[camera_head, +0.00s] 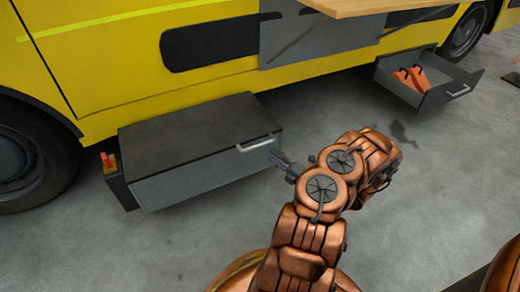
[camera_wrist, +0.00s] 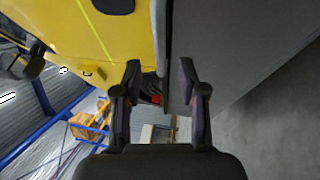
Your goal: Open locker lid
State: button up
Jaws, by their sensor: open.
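The locker (camera_head: 190,176) is a low grey box beside the yellow truck, and its dark lid (camera_head: 190,132) lies flat and closed. A pale bar handle (camera_head: 258,142) sits at the lid's front right edge. My gripper (camera_head: 280,161) is just right of and in front of this handle, partly hidden by my wrist. In the wrist view my gripper (camera_wrist: 160,72) is open with its two fingers apart. A large grey face (camera_wrist: 225,50), apparently the locker's, fills the upper right there. I cannot make out the handle in that view or whether the fingers touch anything.
The yellow truck (camera_head: 110,60) stands behind the locker. An open grey drawer (camera_head: 425,90) with orange items is at the right, and a wooden board (camera_head: 375,6) juts out above. A small red-topped item (camera_head: 108,162) is left of the locker. The floor (camera_head: 440,180) at right is clear.

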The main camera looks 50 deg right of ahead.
aim_at(260, 144)
jog(key=shift+w+a+r+b, duration=0.1)
jog(key=shift+w+r+b, duration=0.3)
jog(key=shift+w, duration=0.85)
jog(key=shift+w+a+r+b, duration=0.1)
jog(key=shift+w+b, duration=0.45)
jog(key=shift+w, duration=0.7)
jog(key=shift+w+a+r+b, duration=0.15)
jog(key=shift+w+b, duration=0.35)
jog(key=shift+w, duration=0.75)
jog(key=shift+d, duration=0.1)
jog(key=shift+c, duration=0.3)
grip_shut()
